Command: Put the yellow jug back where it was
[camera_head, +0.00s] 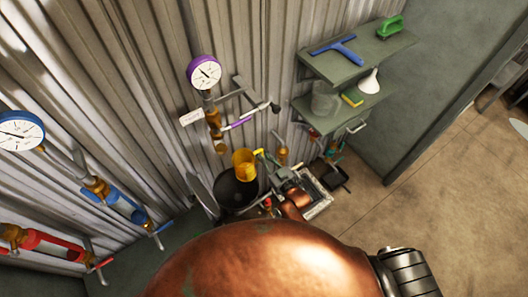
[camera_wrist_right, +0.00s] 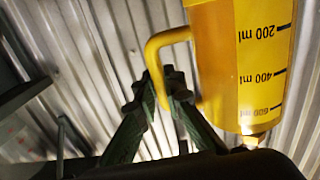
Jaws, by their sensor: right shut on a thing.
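The yellow jug (camera_head: 244,164) is in the middle of the head view, above a dark round bucket (camera_head: 236,192). I cannot tell whether it touches the bucket. In the right wrist view the jug (camera_wrist_right: 236,60) fills the upper right, with its millilitre scale upside down and its handle toward the left. My right gripper (camera_wrist_right: 166,88) is shut on that handle. It also shows small in the head view (camera_head: 263,157), just right of the jug. My left gripper is not in view.
A purple gauge (camera_head: 204,72) with pipework stands behind the jug. Green wall shelves (camera_head: 362,60) at the right hold a blue squeegee (camera_head: 337,49), a green brush, a sponge, a white funnel and a clear container. A pale-rimmed tray (camera_head: 322,203) is right of the bucket.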

